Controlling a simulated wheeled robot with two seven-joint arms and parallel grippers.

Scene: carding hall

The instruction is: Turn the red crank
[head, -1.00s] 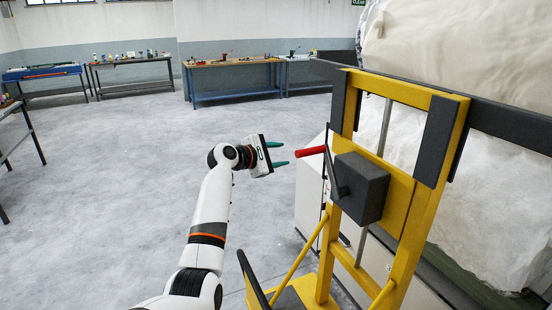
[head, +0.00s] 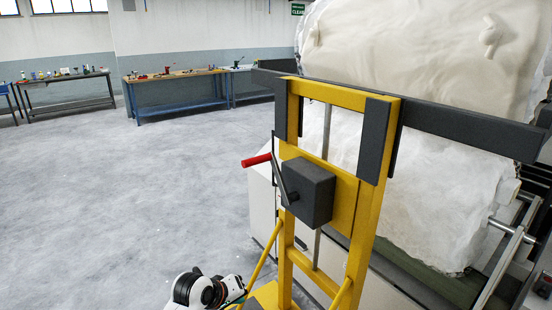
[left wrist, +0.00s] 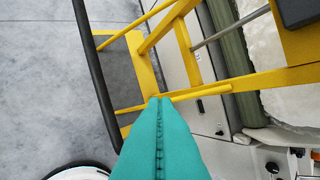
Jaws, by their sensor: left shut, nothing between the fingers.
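The red crank handle (head: 257,160) sticks out to the left from a dark crank arm on a dark grey box (head: 309,190). The box is fixed to a yellow upright frame (head: 368,215). My left gripper (head: 240,297) is low at the bottom edge of the head view, well below the crank and apart from it, and partly cut off. In the left wrist view its green fingers (left wrist: 157,102) are pressed together with nothing between them, pointing toward the yellow lower frame. The red handle does not show there. My right gripper is in neither view.
A large white fibre roll (head: 420,60) stands behind the frame, with a dark crossbar (head: 460,130) in front of it. A yellow brace (head: 262,250) slants down to the left. Open grey floor (head: 120,190) lies left; workbenches (head: 180,78) line the far wall.

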